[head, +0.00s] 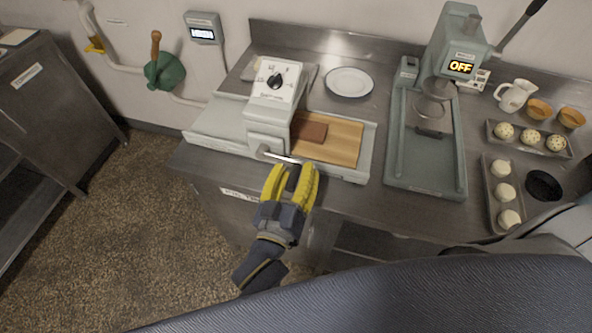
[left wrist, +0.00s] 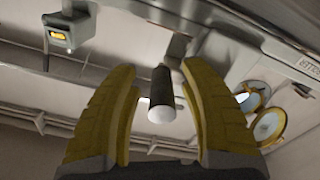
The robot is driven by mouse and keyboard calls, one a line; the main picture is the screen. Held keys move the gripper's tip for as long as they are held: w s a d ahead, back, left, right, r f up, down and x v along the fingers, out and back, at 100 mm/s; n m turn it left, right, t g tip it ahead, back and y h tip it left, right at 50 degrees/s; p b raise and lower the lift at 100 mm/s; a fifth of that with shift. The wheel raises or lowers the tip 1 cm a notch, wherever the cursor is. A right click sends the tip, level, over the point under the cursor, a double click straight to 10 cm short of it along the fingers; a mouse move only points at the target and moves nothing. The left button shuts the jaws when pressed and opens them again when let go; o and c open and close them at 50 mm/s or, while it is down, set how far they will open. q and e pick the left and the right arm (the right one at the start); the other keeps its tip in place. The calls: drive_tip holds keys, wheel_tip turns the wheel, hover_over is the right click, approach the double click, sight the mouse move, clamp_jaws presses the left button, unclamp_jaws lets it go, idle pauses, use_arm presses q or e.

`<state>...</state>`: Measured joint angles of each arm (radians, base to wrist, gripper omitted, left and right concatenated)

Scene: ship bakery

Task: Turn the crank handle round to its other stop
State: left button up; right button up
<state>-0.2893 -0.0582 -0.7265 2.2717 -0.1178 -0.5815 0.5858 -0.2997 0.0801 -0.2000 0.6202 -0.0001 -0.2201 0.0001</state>
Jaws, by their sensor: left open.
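The grey-white machine (head: 270,100) with a black dial stands on the steel counter. Its crank has a metal arm (head: 281,158) at the front, pointing right. My left gripper (head: 291,169) is in front of the machine at the end of this arm, with its yellow fingers open. In the left wrist view the crank handle (left wrist: 162,95), a dark cylinder with a pale end, stands between the open fingers (left wrist: 160,72). Gaps show on both sides of it, so the fingers look apart from it. In the head view the fingers partly hide the handle. My right gripper is not in view.
A wooden board (head: 345,142) with a brown slab (head: 310,131) lies right of the machine's body. A press (head: 427,150) showing OFF stands further right, beside trays of dough balls (head: 489,195). A white plate (head: 349,82) lies behind. Open floor is at left.

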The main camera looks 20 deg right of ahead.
use_arm(q)
drive_tip(key=v, duration=1.2)
idle(0.4)
